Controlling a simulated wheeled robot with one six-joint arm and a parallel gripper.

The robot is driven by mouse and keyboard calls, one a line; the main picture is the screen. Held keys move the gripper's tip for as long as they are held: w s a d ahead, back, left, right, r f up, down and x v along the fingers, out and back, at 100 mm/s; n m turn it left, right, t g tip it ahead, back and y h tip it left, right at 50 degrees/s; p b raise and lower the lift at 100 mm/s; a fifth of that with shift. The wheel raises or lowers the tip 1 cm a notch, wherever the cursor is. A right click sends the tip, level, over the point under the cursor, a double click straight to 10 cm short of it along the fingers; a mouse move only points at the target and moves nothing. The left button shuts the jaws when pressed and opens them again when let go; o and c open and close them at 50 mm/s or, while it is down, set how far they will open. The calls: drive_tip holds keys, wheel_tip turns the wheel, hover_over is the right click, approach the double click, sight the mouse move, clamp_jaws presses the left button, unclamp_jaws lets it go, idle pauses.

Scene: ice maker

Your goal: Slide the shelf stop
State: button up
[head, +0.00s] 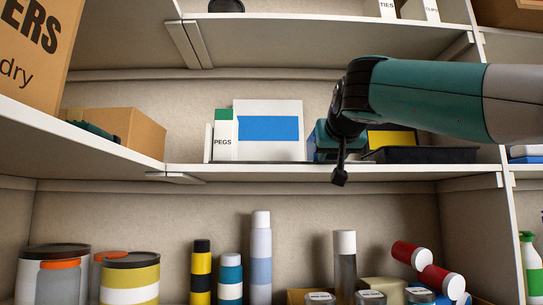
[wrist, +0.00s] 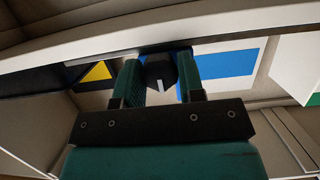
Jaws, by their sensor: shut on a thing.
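The shelf stop appears to be the dark block with a pale mark (wrist: 160,73) at the shelf's front edge in the wrist view. My gripper (wrist: 158,60) is shut on it, with one teal finger on each side. In the head view my gripper (head: 323,142) reaches in from the right, just above the front edge of the middle shelf (head: 250,175). There its fingers and the stop are hidden behind the gripper and wrist. The wrist view looks turned over, with the shelf edge running across the top.
A white box with a blue label (head: 270,147) stands left of my gripper, beside a PEGS box (head: 222,141). A black tray (head: 420,155) and a yellow item (head: 391,140) are at right. Bottles and jars (head: 261,255) fill the shelf below.

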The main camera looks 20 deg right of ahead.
drive_tip(key=shift+s+d, duration=0.1)
drive_tip(key=shift+d, duration=0.15)
drive_tip(key=shift+s+d+b, duration=0.3)
drive_tip(key=shift+d+b, duration=0.05)
drive_tip(key=shift+d, duration=0.55)
drive_tip(key=shift+s+d+b, duration=0.3)
drive_tip(key=shift+d+b, duration=0.1)
drive_tip(key=shift+d, duration=0.55)
drive_tip(key=shift+s+d+b, duration=0.3)
drive_tip(key=shift+d+b, duration=0.05)
drive_tip(key=shift+d, duration=0.55)
drive_tip(key=o, duration=1.2)
drive_tip(key=shift+a, duration=0.1)
drive_tip(key=s+a+b, duration=0.1)
drive_tip(key=s+a, duration=0.1)
drive_tip(key=s, duration=0.5)
drive_tip(key=shift+s+a, duration=0.2)
drive_tip(key=shift+s, duration=0.1)
